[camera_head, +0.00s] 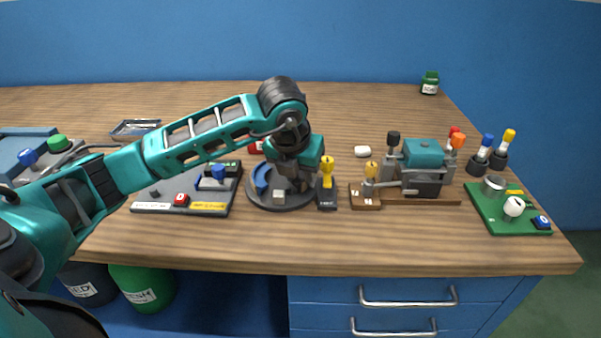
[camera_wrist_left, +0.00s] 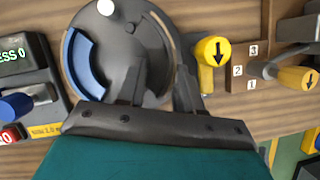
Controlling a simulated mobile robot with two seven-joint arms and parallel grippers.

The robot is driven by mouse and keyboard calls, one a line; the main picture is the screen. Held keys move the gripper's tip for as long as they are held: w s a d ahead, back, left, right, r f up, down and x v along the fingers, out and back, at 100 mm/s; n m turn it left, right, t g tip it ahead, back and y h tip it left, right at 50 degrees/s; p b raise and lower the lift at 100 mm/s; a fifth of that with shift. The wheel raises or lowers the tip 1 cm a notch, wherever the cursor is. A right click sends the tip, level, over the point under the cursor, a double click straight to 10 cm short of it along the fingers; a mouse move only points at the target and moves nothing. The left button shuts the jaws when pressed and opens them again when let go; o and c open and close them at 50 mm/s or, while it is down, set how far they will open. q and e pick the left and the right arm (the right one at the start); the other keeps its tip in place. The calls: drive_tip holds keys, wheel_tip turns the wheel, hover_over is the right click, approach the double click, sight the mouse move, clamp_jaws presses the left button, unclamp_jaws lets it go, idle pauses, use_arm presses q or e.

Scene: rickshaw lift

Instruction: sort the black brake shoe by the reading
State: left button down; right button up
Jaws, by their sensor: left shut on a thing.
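My left gripper (camera_head: 285,186) reaches down over a round dark brake plate (camera_head: 262,202). Its fingers also show in the left wrist view (camera_wrist_left: 160,85), over the plate, with a dark curved piece between them that looks like the black brake shoe (camera_wrist_left: 162,92). The fingers hide much of it. A blue curved shoe (camera_wrist_left: 80,60) lies on the plate's left side. A dark test panel (camera_head: 190,207) stands left of the plate, with a blue part, a red button and a yellow label; part of its display reads "ESS 0" in the wrist view. My right gripper is out of view.
A yellow arrow lever (camera_head: 327,167) stands right of the plate. Farther right are a numbered wooden block (camera_head: 366,203), a teal-topped vise-like device (camera_head: 423,155) and a green tray (camera_head: 490,221). A black bin (camera_head: 88,292) and a green bin (camera_head: 142,278) stand below the bench. The back of the bench is mostly clear.

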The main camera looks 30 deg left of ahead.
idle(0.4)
use_arm(q)
drive_tip(key=shift+f+b, duration=0.35)
drive_tip(key=shift+b, duration=0.2)
idle(0.7)
idle(0.4)
drive_tip(key=c, duration=0.7)
unclamp_jaws()
drive_tip(key=o, duration=0.4)
drive_tip(key=shift+d, duration=0.15)
